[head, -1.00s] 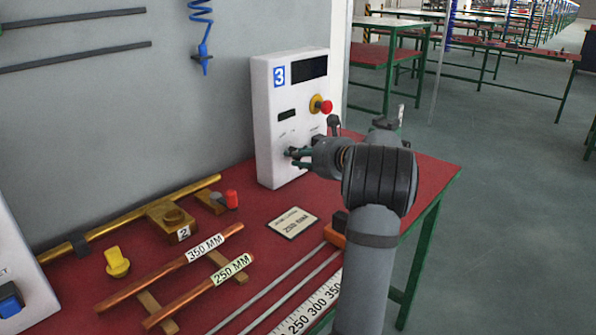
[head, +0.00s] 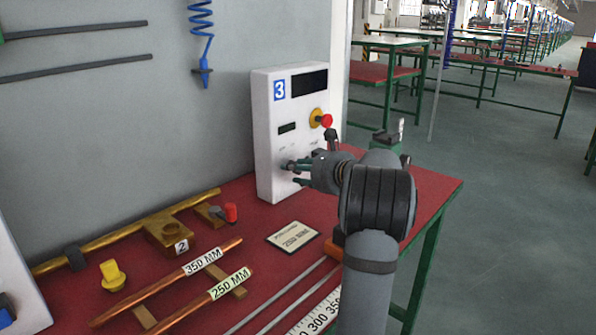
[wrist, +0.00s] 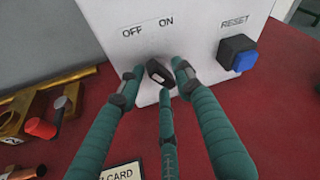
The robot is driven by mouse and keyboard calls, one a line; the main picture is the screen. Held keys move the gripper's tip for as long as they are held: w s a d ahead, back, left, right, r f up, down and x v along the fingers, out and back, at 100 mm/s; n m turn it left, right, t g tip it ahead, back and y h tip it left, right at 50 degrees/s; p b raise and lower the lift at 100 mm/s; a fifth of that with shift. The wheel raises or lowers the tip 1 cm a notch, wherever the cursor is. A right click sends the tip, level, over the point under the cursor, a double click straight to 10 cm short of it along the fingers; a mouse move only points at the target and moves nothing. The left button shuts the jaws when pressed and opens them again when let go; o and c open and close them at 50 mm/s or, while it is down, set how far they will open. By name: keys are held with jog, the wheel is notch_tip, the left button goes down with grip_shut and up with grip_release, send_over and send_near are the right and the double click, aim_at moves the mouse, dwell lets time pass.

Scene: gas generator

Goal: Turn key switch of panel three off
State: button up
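Panel three (head: 263,130) is a white box with a blue "3" label, standing on the red bench against the wall. Its key switch (wrist: 158,73) is a small black knob below the OFF and ON labels in the wrist view. The knob looks slanted, but I cannot tell which label it points at. My gripper (wrist: 160,80) has teal fingers spread around the knob, one on each side and one below. Gaps show between the fingertips and the knob, so it looks open and not clamped. In the head view my gripper (head: 293,173) is at the panel's lower front and hides the switch.
A blue RESET button (wrist: 238,53) sits right of the switch. A red emergency button (head: 325,121) is higher on the panel. A card (head: 292,235), copper rods (head: 180,285), a yellow knob (head: 112,276) and a brass fixture (head: 168,232) lie on the bench.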

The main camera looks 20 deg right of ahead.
jog(key=shift+o, duration=0.4)
jog(key=v, duration=1.2)
jog(key=shift+r, duration=0.1)
jog(key=x, duration=1.2)
jog(key=shift+p, duration=0.3)
jog(key=shift+s, duration=0.1)
